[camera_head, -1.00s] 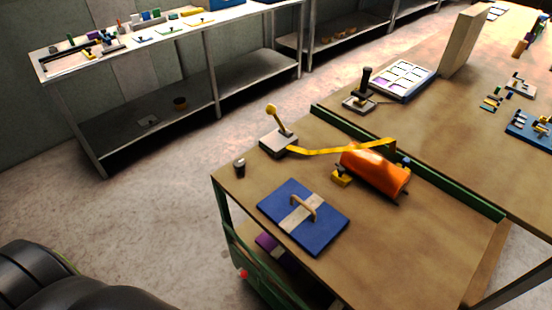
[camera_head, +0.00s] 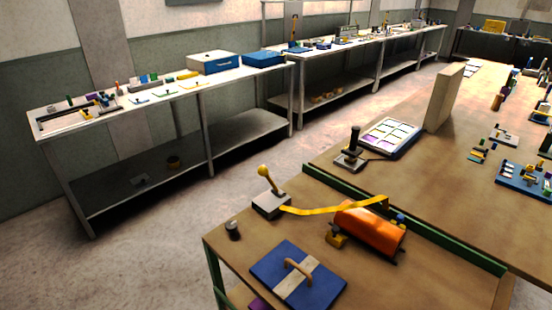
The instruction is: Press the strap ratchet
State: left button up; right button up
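The strap ratchet (camera_head: 270,205) is a light grey block with a yellow-knobbed lever (camera_head: 268,178) standing up and tilted to the left. It sits near the left edge of the brown table. A yellow strap (camera_head: 335,209) runs from it to the right, up to an orange cylinder (camera_head: 370,228) on a yellow-ended stand. Neither of my grippers shows in this view.
A blue board with a wooden handle (camera_head: 298,275) and a small dark cylinder (camera_head: 233,230) lie in front of the ratchet. A joystick (camera_head: 351,150) and a white compartment tray (camera_head: 392,136) stand behind a green rail (camera_head: 335,181). White benches line the wall.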

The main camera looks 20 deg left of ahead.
aim_at(263, 171)
jog(key=i+j+z, duration=0.2)
jog(key=j+z, duration=0.15)
jog(key=j, duration=1.1)
jog(key=j+z, duration=0.4)
jog(key=j, duration=1.05)
jog(key=i, duration=0.05)
